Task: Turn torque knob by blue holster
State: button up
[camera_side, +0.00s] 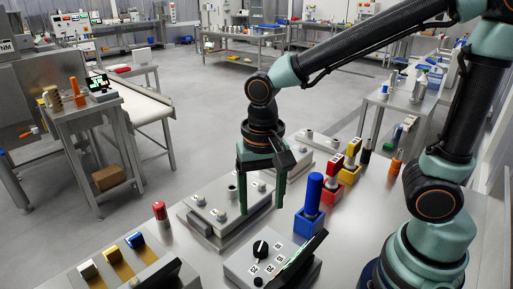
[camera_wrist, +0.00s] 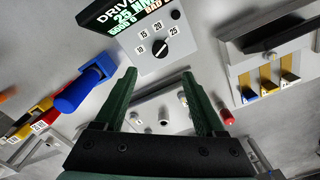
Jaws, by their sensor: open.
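The black torque knob (camera_side: 260,249) sits on a grey box with number labels, next to the blue holster (camera_side: 308,223). A blue-handled tool (camera_side: 314,192) stands upright in that holster. In the wrist view the knob (camera_wrist: 160,48) lies beyond my fingertips, with labels 10, 15, 20 and 25 around it; its exact setting is too small to tell. The display (camera_wrist: 130,18) beside it reads "DRIVE" and "25". My gripper (camera_side: 261,209) points down, open and empty, behind the knob box and apart from the knob. Its fingers also show in the wrist view (camera_wrist: 160,73).
A grey fixture plate (camera_side: 212,222) with metal posts lies by my fingers. Red (camera_side: 332,190) and yellow (camera_side: 349,172) holsters stand behind the blue one. The bench's front right is bare.

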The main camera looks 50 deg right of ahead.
aim_at(261, 245)
notch_tip(261, 245, down, 12)
jog(key=shift+f, duration=0.1)
dwell(0.5)
grip_shut()
